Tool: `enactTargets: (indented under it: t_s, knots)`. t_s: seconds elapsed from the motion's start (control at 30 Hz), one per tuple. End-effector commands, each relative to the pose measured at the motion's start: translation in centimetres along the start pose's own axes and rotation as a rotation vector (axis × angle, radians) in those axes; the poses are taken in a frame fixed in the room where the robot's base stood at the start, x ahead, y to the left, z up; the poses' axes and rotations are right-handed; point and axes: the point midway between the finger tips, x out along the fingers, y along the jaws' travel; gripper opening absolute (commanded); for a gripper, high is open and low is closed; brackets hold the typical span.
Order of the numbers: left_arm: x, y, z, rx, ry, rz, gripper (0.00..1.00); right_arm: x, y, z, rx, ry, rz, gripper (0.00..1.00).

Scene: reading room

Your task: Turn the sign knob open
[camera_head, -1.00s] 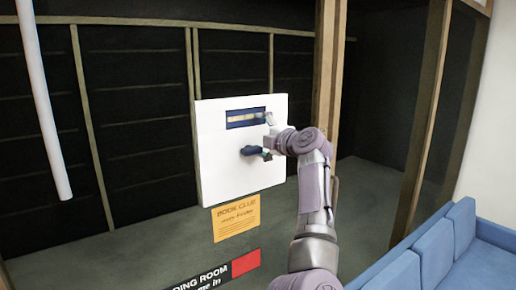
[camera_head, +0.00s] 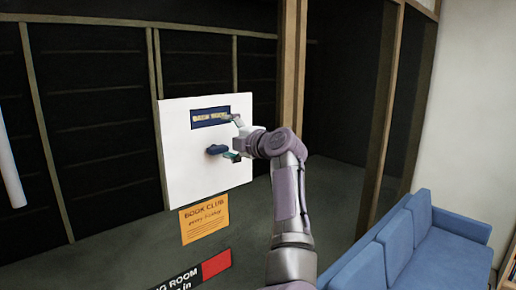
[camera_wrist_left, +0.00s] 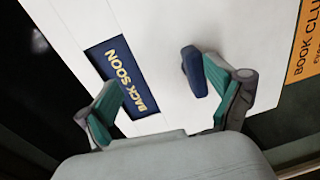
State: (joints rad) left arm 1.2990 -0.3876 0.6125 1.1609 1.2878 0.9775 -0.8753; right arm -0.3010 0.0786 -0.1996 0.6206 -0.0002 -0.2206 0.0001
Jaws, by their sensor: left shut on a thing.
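A white sign board (camera_head: 177,165) faces me, with a dark blue window (camera_head: 196,123) that reads "BACK SOON"; the window also shows in the left wrist view (camera_wrist_left: 99,58). A dark blue knob (camera_head: 217,149) sits below the window, lying roughly level. In the left wrist view the knob (camera_wrist_left: 193,72) is tilted beside the finger on the right. One green-padded finger is against the knob; the other stands apart, over the window's edge. The knob's far side is hidden. My right gripper is not in view.
An orange "BOOK CLUB" notice (camera_head: 204,218) hangs under the board, with a black and red room sign (camera_head: 215,265) lower down. A wooden post (camera_head: 291,75) stands behind my arm. A blue sofa (camera_head: 420,240) is at the right, and floor shows between.

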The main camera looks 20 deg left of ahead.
Motion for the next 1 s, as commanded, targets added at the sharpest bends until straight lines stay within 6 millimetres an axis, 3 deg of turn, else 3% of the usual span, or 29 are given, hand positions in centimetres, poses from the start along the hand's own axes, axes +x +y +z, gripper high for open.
enactTargets:
  t_s: [0.03, 0.47, 1.0]
  knots:
    - [-0.9, 1.0, 0.1, -0.009, -0.008, 0.018, 0.88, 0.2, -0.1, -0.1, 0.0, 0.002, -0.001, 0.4]
    - [-3.9, -0.2, 0.4, -0.003, -0.01, 0.007, 0.88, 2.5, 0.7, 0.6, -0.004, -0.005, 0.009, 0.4]
    - [-7.7, -0.6, 0.5, -0.001, -0.011, 0.004, 0.88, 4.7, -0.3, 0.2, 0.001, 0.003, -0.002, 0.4]
